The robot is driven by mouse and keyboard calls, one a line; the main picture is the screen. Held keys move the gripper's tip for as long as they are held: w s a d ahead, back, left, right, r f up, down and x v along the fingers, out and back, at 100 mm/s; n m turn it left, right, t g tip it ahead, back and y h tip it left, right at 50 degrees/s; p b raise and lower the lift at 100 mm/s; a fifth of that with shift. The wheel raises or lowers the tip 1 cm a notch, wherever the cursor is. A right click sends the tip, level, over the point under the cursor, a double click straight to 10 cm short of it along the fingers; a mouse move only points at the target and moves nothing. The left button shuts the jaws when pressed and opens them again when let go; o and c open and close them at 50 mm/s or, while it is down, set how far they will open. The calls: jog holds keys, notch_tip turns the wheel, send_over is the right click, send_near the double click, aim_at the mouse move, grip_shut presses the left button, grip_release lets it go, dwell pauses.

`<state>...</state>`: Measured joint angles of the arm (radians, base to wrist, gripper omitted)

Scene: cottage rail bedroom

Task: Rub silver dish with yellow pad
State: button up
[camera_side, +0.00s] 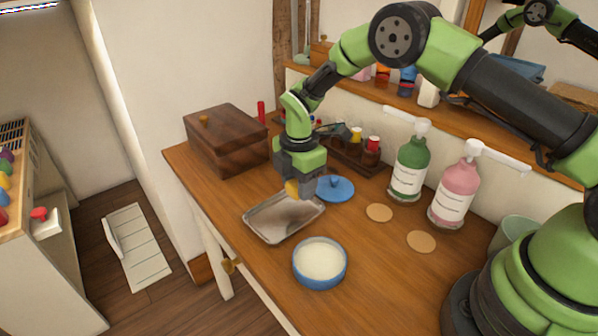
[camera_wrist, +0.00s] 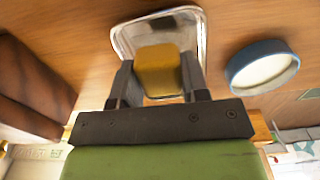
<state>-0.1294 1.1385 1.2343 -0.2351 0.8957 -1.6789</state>
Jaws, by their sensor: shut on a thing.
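The silver dish (camera_side: 272,222) is a shallow rectangular metal tray lying on the wooden table near its front edge. My gripper (camera_side: 296,190) is over the dish's back right part, pointing down. It is shut on the yellow pad (camera_side: 291,187), which shows between the two fingers. In the wrist view the yellow pad (camera_wrist: 158,71) sits between the fingers, with the silver dish (camera_wrist: 195,25) behind it. The pad hides part of the dish. I cannot tell whether the pad touches the dish.
A blue bowl with white contents (camera_side: 320,262) stands right of the dish. A blue lid (camera_side: 336,188) lies behind it. A wooden box (camera_side: 226,140), a green bottle (camera_side: 409,168), a pink bottle (camera_side: 454,196) and two cork coasters (camera_side: 379,212) surround the work area.

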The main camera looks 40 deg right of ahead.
aim_at(287, 214)
jog(key=shift+f, duration=0.85)
jog(key=shift+a+f, duration=0.1)
jog(key=shift+f, duration=0.85)
jog(key=shift+a+r, duration=0.1)
jog(key=shift+a, duration=0.75)
jog(key=shift+s+a, duration=0.1)
jog(key=shift+a, duration=0.6)
jog(key=shift+d, duration=1.6)
jog(key=shift+r, duration=4)
jog(key=shift+d, duration=0.1)
